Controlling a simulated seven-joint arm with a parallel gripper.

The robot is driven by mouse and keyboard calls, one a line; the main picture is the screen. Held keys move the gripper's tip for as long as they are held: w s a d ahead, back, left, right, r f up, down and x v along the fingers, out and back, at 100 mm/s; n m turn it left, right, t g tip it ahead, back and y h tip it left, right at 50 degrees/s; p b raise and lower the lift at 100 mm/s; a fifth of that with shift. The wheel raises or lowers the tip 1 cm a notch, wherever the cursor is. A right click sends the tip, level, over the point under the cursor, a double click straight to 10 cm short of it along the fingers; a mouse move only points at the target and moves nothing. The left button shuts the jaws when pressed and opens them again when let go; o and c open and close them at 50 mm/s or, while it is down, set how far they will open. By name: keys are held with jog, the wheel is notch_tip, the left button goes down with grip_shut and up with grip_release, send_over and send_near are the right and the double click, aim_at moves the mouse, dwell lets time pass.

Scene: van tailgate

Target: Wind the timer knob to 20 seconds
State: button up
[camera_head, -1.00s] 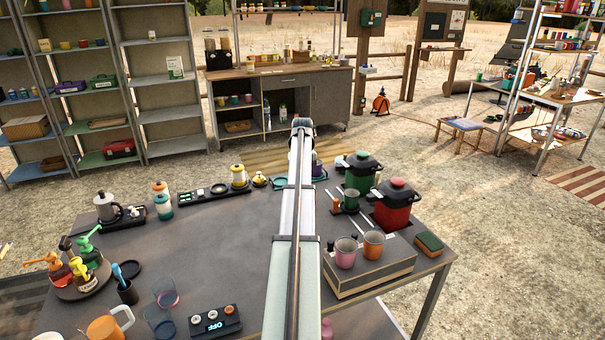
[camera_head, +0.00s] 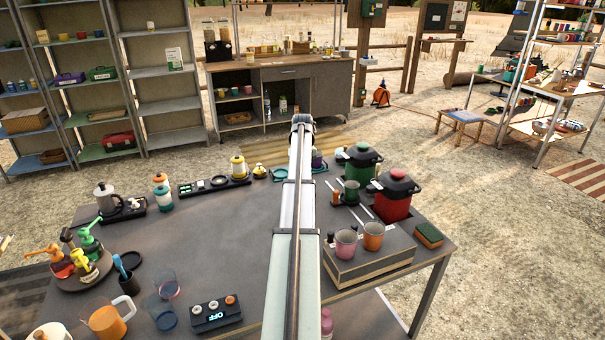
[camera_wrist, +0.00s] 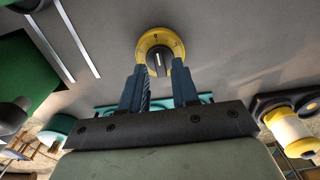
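The timer (camera_wrist: 160,50) shows in the wrist view as a yellow round dial with small dark marks and a dark knob (camera_wrist: 158,62) bearing a pale pointer line. The numbers are too small to read. My gripper (camera_wrist: 160,72) is open, with one dark finger on each side of the knob's near side. A gap shows between the fingers and the knob; I cannot tell whether the tips reach its depth. In the head view my arm stretches over the table and hides the gripper, and I cannot clearly pick out the timer there.
A green pot (camera_head: 359,176) and a red pot (camera_head: 394,206) stand right of my arm. Two cups (camera_head: 346,244) stand on a box nearby. A yellow-topped jar (camera_head: 238,168) stands left. An OFF display unit (camera_head: 216,315) sits in front. The table's middle left (camera_head: 190,240) is clear.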

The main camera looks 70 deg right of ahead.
jog(key=shift+f, duration=0.95)
dwell(0.3)
dwell(0.3)
jog(key=c, duration=0.4)
jog(key=shift+c, duration=0.2)
dwell(0.3)
